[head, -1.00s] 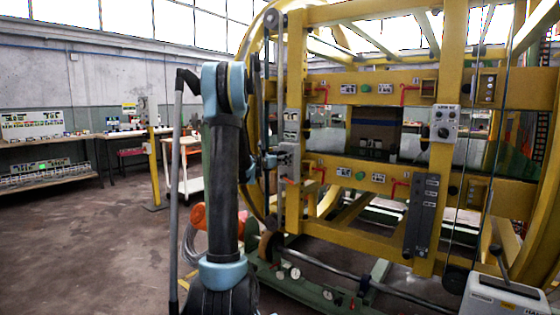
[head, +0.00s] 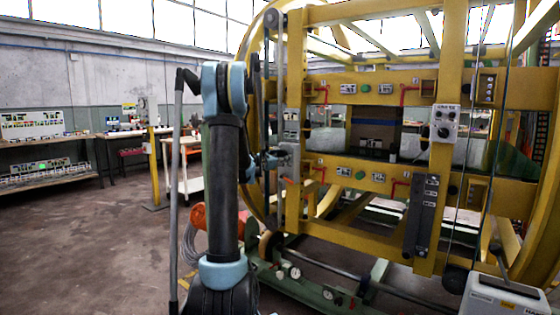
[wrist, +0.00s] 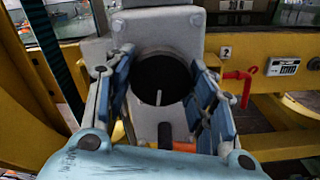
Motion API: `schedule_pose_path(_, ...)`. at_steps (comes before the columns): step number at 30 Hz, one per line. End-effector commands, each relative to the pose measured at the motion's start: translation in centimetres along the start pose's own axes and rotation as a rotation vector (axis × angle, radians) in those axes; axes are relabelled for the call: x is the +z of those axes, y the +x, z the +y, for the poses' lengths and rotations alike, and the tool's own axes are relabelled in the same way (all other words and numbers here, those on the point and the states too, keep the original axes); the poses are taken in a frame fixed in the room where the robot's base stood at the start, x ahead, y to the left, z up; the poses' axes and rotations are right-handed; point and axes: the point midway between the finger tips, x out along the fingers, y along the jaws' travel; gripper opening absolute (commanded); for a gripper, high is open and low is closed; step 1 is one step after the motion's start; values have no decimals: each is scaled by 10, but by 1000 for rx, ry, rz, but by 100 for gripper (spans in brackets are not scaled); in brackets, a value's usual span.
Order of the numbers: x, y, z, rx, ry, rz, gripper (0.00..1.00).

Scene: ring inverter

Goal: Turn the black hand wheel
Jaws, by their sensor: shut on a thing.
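The black hand wheel (wrist: 157,90) is a dark round disc with a short white line that stands nearly upright. It sits on a pale grey housing (wrist: 165,25) in the middle of the wrist view. My gripper (wrist: 163,72) has one blue-padded finger on each side of the wheel and is shut on it. Contact of the pads with the rim is partly hidden. In the head view my gripper (head: 270,160) is small, beside the grey box (head: 288,157) on the yellow frame. The wheel itself cannot be made out there.
The large yellow ring frame (head: 340,170) fills the right side. A red lever (wrist: 240,85) and a yellow beam (wrist: 270,60) lie right of the wheel. An orange-tipped handle (wrist: 165,135) is below it. A workbench (head: 50,180) stands left; the floor (head: 90,245) there is clear.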

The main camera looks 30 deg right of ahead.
Motion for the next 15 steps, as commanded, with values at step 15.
schedule_pose_path(15, 0, 0, 2, 4, 459, 2, 27)
